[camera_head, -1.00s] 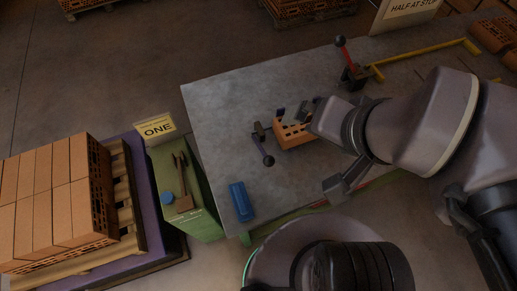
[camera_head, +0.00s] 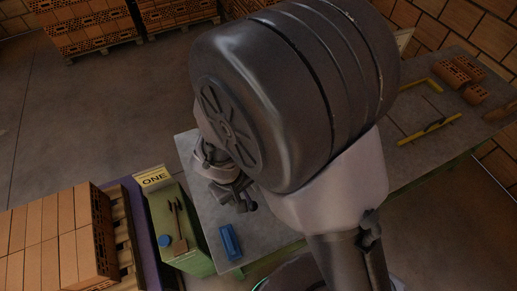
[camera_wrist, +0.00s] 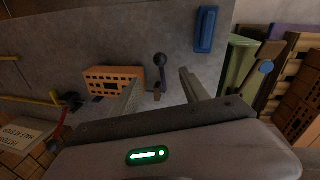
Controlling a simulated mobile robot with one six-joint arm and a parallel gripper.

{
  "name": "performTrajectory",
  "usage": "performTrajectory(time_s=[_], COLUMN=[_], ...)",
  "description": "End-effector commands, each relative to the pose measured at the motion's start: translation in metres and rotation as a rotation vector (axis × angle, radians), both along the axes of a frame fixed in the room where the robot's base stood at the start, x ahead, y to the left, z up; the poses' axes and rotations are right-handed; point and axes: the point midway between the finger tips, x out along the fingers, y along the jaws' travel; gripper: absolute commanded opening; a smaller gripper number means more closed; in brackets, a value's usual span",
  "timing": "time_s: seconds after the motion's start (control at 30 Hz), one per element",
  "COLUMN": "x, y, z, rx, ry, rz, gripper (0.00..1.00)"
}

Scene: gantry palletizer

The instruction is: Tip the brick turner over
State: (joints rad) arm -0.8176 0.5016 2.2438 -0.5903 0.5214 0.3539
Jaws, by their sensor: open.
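In the wrist view, the brick turner (camera_wrist: 156,97) is on the grey table, with a lever ending in a black ball knob (camera_wrist: 159,59). An orange brick with holes (camera_wrist: 113,79) sits beside the lever, to its left. My gripper (camera_wrist: 161,76) is open, with one finger on each side of the lever in this view. The knob shows between and beyond the fingertips; I cannot tell whether a finger touches the lever. In the head view my gripper (camera_head: 240,192) is over the left part of the table, and my arm hides the turner and brick.
A blue block (camera_head: 230,242) lies near the table's front left corner. A green bin (camera_head: 190,247) with a brown tool on it stands left of the table, then a pallet of bricks (camera_head: 52,238).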

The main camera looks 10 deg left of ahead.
Motion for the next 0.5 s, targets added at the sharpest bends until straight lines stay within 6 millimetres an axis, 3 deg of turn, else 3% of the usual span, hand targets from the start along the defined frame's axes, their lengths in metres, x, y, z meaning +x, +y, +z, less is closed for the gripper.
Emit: performTrajectory(time_s=[0.03, 0.1, 0.3, 0.5], x=[0.001, 0.004, 0.012, 0.016], y=[-0.003, -0.006, -0.014, -0.019], z=[-0.021, -0.043, -0.099, -0.126], rx=[-0.003, -0.003, -0.001, 0.000], ry=[0.004, 0.004, 0.003, 0.002], rz=[-0.001, -0.001, -0.002, -0.003], gripper=[0.53, 0.53, 0.53, 0.53])
